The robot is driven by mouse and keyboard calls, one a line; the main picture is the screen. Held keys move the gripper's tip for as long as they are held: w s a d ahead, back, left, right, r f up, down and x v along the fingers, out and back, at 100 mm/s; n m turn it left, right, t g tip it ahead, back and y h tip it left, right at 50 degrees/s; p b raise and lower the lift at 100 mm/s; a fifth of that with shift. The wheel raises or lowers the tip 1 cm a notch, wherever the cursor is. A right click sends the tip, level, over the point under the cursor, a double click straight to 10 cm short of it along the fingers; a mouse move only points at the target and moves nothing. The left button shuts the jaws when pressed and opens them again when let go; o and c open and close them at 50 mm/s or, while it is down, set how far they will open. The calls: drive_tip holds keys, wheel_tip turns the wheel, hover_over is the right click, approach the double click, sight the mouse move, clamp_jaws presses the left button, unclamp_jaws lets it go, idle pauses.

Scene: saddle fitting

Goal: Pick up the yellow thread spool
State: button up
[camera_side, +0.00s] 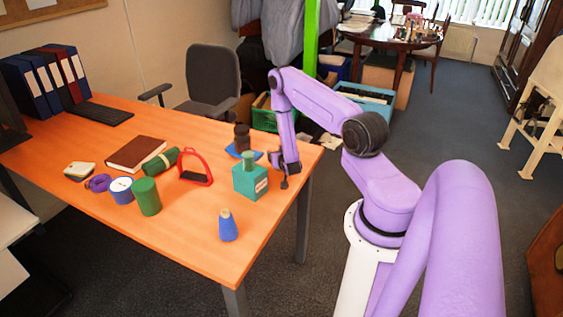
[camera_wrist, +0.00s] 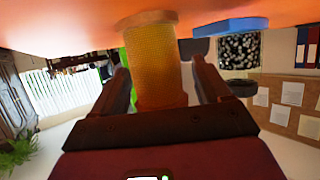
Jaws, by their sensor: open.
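My gripper (camera_wrist: 160,70) is open, one finger on each side of the spool. Small gaps seem to remain beside it, though contact is hard to judge. In the side view my gripper (camera_side: 285,166) is low over the table's right end; I cannot make out the spool there.
A teal bottle (camera_side: 250,182) stands close to my gripper. A dark brown object (camera_side: 242,138) is by a blue flat piece (camera_side: 232,151), which also shows in the wrist view (camera_wrist: 231,27).

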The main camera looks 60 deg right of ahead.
drive_tip(key=shift+c, duration=0.2)
drive_tip(key=c, duration=1)
